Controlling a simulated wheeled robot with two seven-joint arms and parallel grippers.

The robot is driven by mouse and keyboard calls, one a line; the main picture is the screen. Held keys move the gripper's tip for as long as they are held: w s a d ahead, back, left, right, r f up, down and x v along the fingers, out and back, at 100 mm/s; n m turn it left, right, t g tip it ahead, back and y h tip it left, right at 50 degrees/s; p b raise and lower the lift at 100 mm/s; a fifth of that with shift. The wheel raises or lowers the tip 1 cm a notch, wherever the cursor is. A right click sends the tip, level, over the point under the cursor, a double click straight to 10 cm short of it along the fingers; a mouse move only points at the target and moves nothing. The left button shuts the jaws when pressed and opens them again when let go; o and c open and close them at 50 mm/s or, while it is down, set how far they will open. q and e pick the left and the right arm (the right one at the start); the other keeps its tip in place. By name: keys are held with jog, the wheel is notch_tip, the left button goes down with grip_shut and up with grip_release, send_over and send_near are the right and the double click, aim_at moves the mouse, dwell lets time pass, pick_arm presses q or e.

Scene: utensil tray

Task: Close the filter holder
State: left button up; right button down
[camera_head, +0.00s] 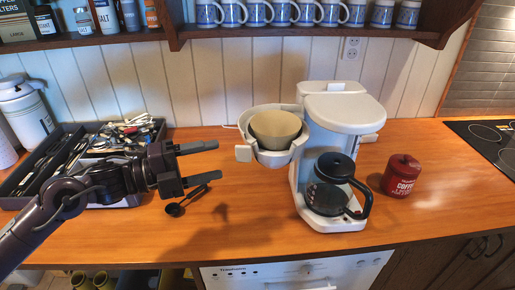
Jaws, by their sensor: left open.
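The white coffee maker (342,110) stands on the wooden counter right of centre. Its filter holder (245,153) is swung out to the left of the machine, with a tan filter (275,124) sitting in it. A dark glass carafe (333,184) sits on the machine's base. My left gripper (214,162) is to the left of the filter holder, apart from it. Its two dark fingers are spread and point right, with nothing between them. My right gripper is not in view.
A utensil tray (135,201) lies at the left behind my left arm. A black scoop (174,209) lies below the gripper. A red coffee canister (401,175) stands right of the machine, near a cooktop (487,143). A shelf with mugs (255,13) hangs above.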

aim_at(236, 156)
pick_arm(q)
jog(key=shift+m+g, duration=0.3)
jog(key=p+x, duration=0.1)
jog(key=x, duration=0.1)
jog(key=p+x, duration=0.1)
jog(key=x, duration=0.1)
jog(key=r+p+x, duration=0.1)
jog(key=x, duration=0.1)
jog(key=shift+d, duration=0.55)
jog(key=shift+f, duration=0.1)
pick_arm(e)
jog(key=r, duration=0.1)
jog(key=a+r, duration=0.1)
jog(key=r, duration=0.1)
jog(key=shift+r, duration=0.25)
pick_arm(q)
grip_shut()
jog(key=shift+f, duration=0.1)
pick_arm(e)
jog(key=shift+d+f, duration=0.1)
